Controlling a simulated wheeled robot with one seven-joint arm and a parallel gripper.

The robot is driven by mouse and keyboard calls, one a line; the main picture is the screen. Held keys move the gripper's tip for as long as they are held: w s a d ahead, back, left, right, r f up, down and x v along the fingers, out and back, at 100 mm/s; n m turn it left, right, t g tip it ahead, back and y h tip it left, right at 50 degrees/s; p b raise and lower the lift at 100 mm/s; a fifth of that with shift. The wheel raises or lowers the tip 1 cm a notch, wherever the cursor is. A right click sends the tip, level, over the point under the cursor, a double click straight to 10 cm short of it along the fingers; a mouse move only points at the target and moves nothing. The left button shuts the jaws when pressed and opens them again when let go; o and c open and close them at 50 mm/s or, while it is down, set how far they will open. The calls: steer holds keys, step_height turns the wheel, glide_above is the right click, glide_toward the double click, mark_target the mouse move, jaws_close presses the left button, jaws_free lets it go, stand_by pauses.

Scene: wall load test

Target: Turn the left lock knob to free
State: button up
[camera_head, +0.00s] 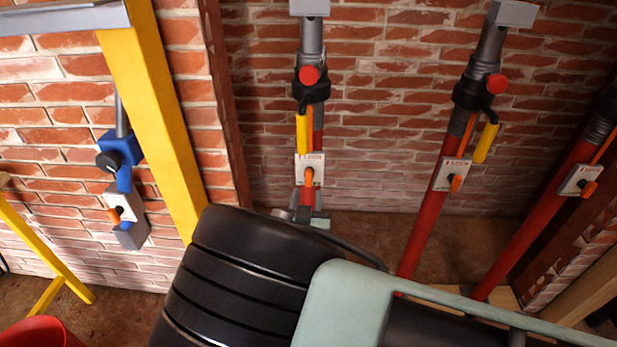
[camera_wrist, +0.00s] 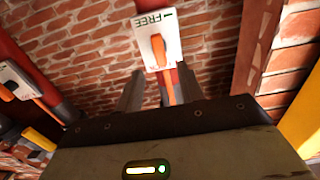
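The left lock knob (camera_head: 309,177) is orange and sits on a white plate on the left red post, with "LOCK" lettered above it. In the wrist view the same orange knob (camera_wrist: 155,47) lies along the plate's length. Its plate (camera_wrist: 146,32) reads "FREE", upside down, beside a green mark. My gripper (camera_wrist: 159,78) is open, with its two grey fingers apart on either side of the post's line. The fingers appear short of the knob and nothing is gripped. In the head view my dark wrist and arm hide most of the gripper (camera_head: 307,212).
Similar orange knobs stand on the middle post (camera_head: 455,183) and the right post (camera_head: 588,189). A yellow beam (camera_head: 155,110) and a blue bracket (camera_head: 121,148) are at left. A brick wall (camera_head: 390,60) stands behind. A red bucket (camera_head: 42,335) is at lower left.

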mark_target(309, 179)
steer(key=w, duration=0.6)
steer(key=shift+w+d, duration=0.1)
steer(key=shift+w, duration=0.05)
jaws_close()
